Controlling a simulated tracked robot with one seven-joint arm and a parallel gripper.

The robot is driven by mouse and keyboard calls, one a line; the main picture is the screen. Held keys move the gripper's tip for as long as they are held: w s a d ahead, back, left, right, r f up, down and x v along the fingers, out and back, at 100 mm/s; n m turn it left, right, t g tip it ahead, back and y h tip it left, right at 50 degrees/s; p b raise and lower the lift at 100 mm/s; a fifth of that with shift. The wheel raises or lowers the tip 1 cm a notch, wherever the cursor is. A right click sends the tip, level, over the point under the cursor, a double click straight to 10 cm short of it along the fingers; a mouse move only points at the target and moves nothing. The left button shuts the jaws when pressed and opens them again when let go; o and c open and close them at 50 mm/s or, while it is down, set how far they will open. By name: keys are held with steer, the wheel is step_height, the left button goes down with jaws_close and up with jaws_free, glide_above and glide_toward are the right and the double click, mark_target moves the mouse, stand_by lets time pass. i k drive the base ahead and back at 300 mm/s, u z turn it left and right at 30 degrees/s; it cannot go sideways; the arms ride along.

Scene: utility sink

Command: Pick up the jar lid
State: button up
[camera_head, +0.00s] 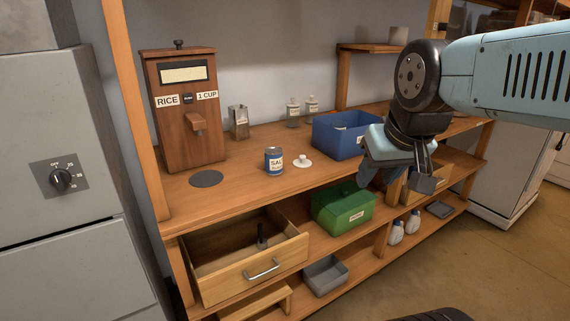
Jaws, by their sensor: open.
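The jar lid (302,163) is a small white disc with a round knob on top. It lies knob up on the wooden counter, near the front edge. A blue and white jar (274,162) with a partly readable label stands just left of it, apart from the lid. My gripper (398,182) is open and points down, to the right of the lid and apart from it. It appears in front of the counter's front edge, with nothing seen between its fingers.
A blue bin (340,136) stands behind and right of the lid. A wooden rice dispenser (184,110) and a dark round mat (206,179) are at left. Below, a drawer (255,272) is pulled open, and a green box (343,208) sits on the shelf.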

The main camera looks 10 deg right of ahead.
mark_target(302, 162)
steer(key=u, duration=0.1)
steer(key=i, duration=1)
steer(key=z, duration=0.05)
